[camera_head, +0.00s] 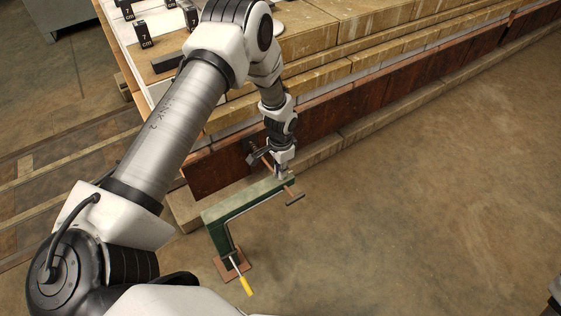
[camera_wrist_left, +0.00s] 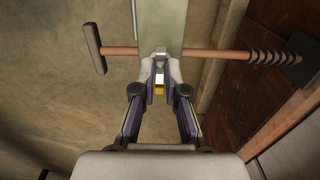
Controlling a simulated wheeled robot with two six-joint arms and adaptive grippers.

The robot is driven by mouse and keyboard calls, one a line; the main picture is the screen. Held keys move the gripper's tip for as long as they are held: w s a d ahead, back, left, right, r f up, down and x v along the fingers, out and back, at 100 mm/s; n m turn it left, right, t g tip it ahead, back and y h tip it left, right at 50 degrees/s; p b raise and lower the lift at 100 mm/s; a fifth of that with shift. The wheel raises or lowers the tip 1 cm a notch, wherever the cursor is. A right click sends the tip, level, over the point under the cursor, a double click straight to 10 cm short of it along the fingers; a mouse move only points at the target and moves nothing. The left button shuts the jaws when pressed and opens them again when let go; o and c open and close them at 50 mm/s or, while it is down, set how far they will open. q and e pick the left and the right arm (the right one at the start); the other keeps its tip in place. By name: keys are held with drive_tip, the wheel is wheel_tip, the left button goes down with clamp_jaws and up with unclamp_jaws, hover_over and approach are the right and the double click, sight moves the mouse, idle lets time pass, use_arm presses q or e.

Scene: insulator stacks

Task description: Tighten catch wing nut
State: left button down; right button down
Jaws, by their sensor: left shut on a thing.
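My left gripper (camera_head: 282,168) reaches down at the end of a green arm (camera_head: 245,203) beside the stacked planks. In the left wrist view its two fingers (camera_wrist_left: 160,82) are closed on a small metal piece, which appears to be the catch wing nut (camera_wrist_left: 160,57). It sits against the green arm (camera_wrist_left: 163,20), next to a copper-coloured rod (camera_wrist_left: 215,53). The rod has a dark cross handle (camera_wrist_left: 94,48) at one end and a dark coil (camera_wrist_left: 270,58) at the other. A brass-coloured bit (camera_wrist_left: 159,90) shows between the fingers. The fingers hide most of the nut. My right gripper is not in view.
A rust-brown board (camera_head: 350,123) runs along the stack (camera_head: 345,40), close beside the gripper. The green arm's lower end stands on a brown plate (camera_head: 243,262) with a yellow-handled tool (camera_head: 246,286) there. Open floor (camera_head: 430,210) lies to the right.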

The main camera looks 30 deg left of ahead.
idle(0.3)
use_arm(q)
drive_tip(key=c, duration=1.2)
unclamp_jaws()
wheel_tip(320, 180, up, 12)
